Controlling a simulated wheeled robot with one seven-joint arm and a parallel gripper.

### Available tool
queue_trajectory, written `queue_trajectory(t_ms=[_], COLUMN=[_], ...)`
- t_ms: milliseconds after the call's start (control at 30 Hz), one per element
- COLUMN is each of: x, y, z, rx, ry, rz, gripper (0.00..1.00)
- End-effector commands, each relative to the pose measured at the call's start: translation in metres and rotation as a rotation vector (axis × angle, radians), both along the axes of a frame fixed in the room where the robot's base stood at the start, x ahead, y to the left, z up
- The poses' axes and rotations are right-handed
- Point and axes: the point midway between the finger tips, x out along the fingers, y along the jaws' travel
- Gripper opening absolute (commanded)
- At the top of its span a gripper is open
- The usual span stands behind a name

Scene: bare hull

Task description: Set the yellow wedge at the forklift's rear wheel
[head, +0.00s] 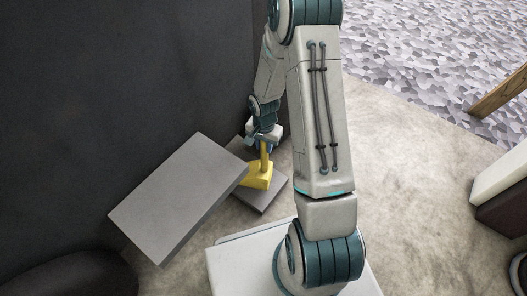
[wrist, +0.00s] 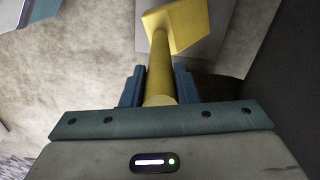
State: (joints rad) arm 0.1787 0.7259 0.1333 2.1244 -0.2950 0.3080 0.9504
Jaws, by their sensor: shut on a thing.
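The yellow wedge (head: 257,179) has an upright yellow post for a handle. My gripper (head: 264,139) is shut on the top of this post, with the wedge hanging below it. In the wrist view the wedge (wrist: 180,24) is at the top, and its post runs down between the two blue fingers of my gripper (wrist: 160,88). The wedge is over or on a low grey plate (head: 272,195); I cannot tell whether they touch. I cannot make out a forklift or its rear wheel for certain.
A large grey slab (head: 178,190) is just left of the wedge and partly covers it from the head camera. A dark wall (head: 110,80) rises behind. A dark rounded shape (head: 70,276) is at bottom left. A white-and-brown block (head: 505,190) stands right, with bare floor (head: 415,180) between.

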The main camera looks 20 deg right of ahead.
Motion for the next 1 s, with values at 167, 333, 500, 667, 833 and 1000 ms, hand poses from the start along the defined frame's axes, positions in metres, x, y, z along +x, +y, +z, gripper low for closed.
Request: queue_trajectory(t_ms=[167,333,500,667,833,1000], x=[0.000,0.001,0.001,0.000,0.000,0.000], y=[0.000,0.000,0.000,0.000,0.000,0.000], z=[-0.027,-0.030,-0.030,-0.034,-0.034,-0.033], rx=[0.000,0.000,0.000,0.001,0.001,0.000], ry=[0.000,-0.003,-0.003,-0.001,-0.001,0.000], rz=[0.001,0.002,0.001,0.000,0.000,0.001], gripper=[0.00,0.00,0.00,0.35,0.49,0.49])
